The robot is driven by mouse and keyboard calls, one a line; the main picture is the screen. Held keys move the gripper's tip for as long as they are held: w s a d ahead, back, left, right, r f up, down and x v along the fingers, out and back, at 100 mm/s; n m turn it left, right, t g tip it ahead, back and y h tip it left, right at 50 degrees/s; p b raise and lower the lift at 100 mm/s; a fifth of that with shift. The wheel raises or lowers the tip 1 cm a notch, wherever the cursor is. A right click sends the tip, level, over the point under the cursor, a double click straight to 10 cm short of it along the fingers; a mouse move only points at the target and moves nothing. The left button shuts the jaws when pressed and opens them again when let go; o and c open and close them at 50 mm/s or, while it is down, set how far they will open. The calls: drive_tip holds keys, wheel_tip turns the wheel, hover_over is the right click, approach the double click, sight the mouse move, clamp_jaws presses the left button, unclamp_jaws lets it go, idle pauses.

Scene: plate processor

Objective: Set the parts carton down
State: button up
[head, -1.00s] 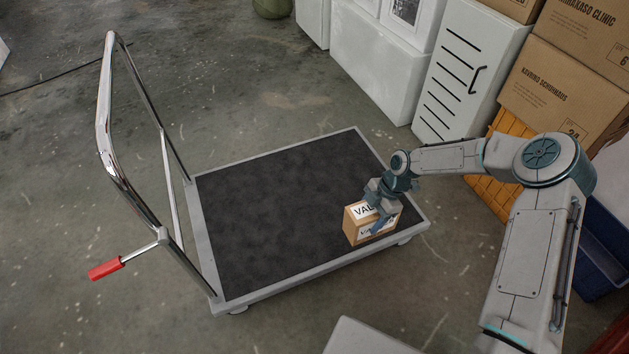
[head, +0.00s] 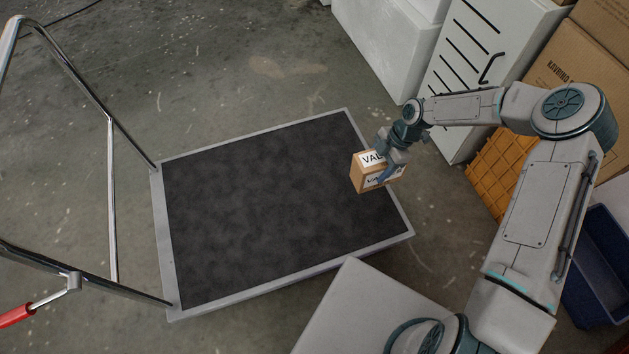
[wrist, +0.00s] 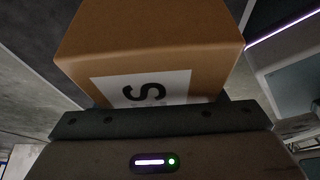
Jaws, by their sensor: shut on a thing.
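The parts carton (head: 361,176) is a small brown box with white labels reading "VAL". My gripper (head: 389,171) is shut on it, with the fingers on its sides. In the head view the carton overlaps the right edge of the black-decked trolley (head: 260,205). I cannot tell whether it touches the deck or how far it is above it. In the wrist view the carton (wrist: 150,35) fills the upper middle, with part of a label showing. Its underside is hidden.
The trolley deck looks bare. Its chrome handle (head: 113,200) rises at the left. A white louvred cabinet (head: 475,60), brown cartons (head: 575,85), an orange crate (head: 495,165) and a blue bin (head: 600,265) stand at the right. Open floor lies behind the trolley.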

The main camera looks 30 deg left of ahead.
sight(356, 171)
drive_tip(key=s+a+f+b, duration=0.2)
drive_tip(key=f, duration=0.1)
drive_tip(key=s+a+f+b, duration=0.2)
drive_tip(key=s+f, duration=0.1)
drive_tip(key=f, duration=0.1)
drive_tip(key=s+a+f+b, duration=0.1)
drive_tip(key=s+a+f, duration=0.2)
drive_tip(key=shift+f+b, duration=0.15)
drive_tip(key=shift+b, duration=0.25)
drive_tip(key=o, duration=1.4)
drive_tip(key=shift+s, duration=0.1)
drive_tip(key=shift+o, duration=0.2)
drive_tip(key=p+v, duration=0.5)
drive_tip(key=v, duration=0.6)
drive_tip(key=shift+s, duration=0.1)
drive_tip(key=shift+w+d+r, duration=0.15)
drive_tip(key=shift+w+r, duration=0.05)
drive_tip(key=shift+r, duration=0.4)
